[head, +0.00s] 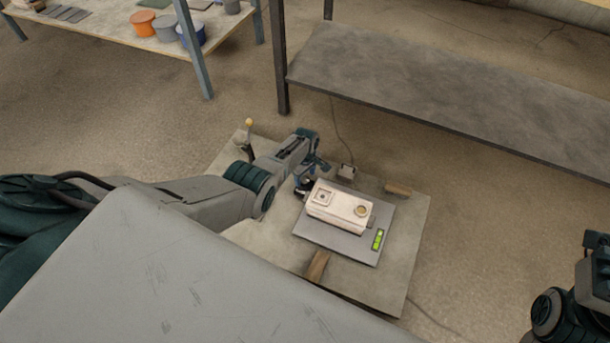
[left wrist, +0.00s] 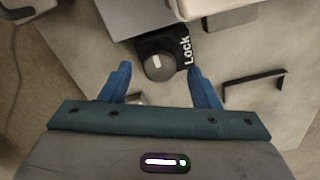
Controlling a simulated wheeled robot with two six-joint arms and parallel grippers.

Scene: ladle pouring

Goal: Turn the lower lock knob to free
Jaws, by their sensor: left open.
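A round dark lock knob (left wrist: 158,66) with a short white mark shows in the left wrist view. It sits on a black base with the white word "Lock" (left wrist: 186,50) along its right side. The white mark points roughly up in that view. My left gripper (left wrist: 160,76) is open, with one blue finger on each side of the knob. I cannot tell whether the fingers touch it. In the head view my left gripper (head: 304,182) is at the left edge of a grey plate (head: 338,243), and the knob is hidden there.
A cream box (head: 340,204) with a round brass-coloured part stands on the plate beside a green level vial (head: 378,239). Wooden blocks (head: 317,266) lie around the plate on a larger slab (head: 410,250). A grey shelf (head: 450,85) stands behind.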

